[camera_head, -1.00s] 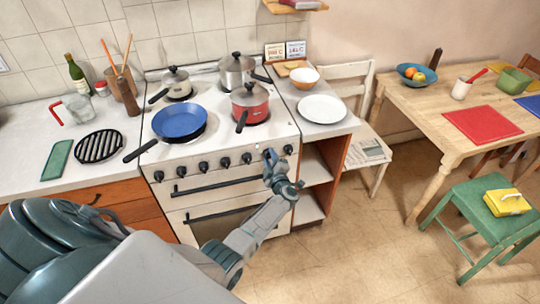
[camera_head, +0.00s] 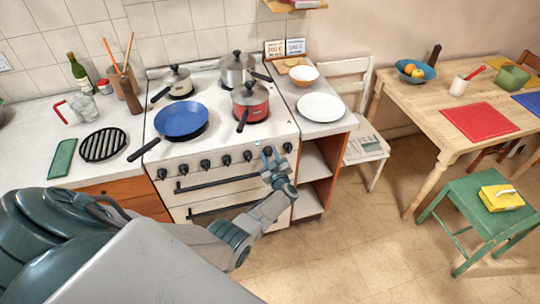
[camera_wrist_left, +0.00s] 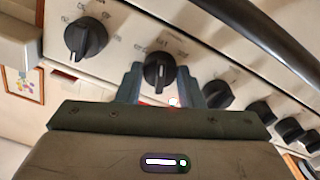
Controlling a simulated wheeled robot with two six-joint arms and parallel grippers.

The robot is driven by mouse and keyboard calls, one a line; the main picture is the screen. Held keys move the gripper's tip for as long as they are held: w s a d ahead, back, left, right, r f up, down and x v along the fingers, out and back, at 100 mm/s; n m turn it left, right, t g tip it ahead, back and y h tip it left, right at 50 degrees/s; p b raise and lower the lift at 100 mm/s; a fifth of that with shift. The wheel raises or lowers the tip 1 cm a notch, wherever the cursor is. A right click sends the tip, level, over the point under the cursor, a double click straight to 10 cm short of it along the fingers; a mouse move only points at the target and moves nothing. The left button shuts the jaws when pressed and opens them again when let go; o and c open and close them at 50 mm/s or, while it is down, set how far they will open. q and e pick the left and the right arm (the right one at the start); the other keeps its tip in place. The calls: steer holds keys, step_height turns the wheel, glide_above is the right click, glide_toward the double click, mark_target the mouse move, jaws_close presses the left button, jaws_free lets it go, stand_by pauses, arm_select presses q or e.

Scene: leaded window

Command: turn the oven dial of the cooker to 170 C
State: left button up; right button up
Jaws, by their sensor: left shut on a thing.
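The white cooker (camera_head: 240,185) stands at the centre of the head view, with a row of black dials along its front panel. My left gripper (camera_head: 268,154) is at the second dial from the right. In the left wrist view its two jaws (camera_wrist_left: 160,85) are shut on this black dial (camera_wrist_left: 159,72), one jaw on each side. Printed marks show around the dial, but they are too small to read, so I cannot tell its setting. Another dial (camera_wrist_left: 85,38) sits to the upper left, apart from the jaws. My right gripper is not in view.
A blue pan (camera_head: 181,120), a red pot (camera_head: 250,104) and two grey pots are on the hob. The black oven handle (camera_head: 215,183) runs below the dials.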

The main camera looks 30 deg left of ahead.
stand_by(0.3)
arm_select(q)
steer(key=o, duration=1)
steer(key=shift+d, duration=0.1)
steer(key=v, duration=1)
steer(key=shift+s+d, duration=0.2)
steer(key=shift+d, duration=0.05)
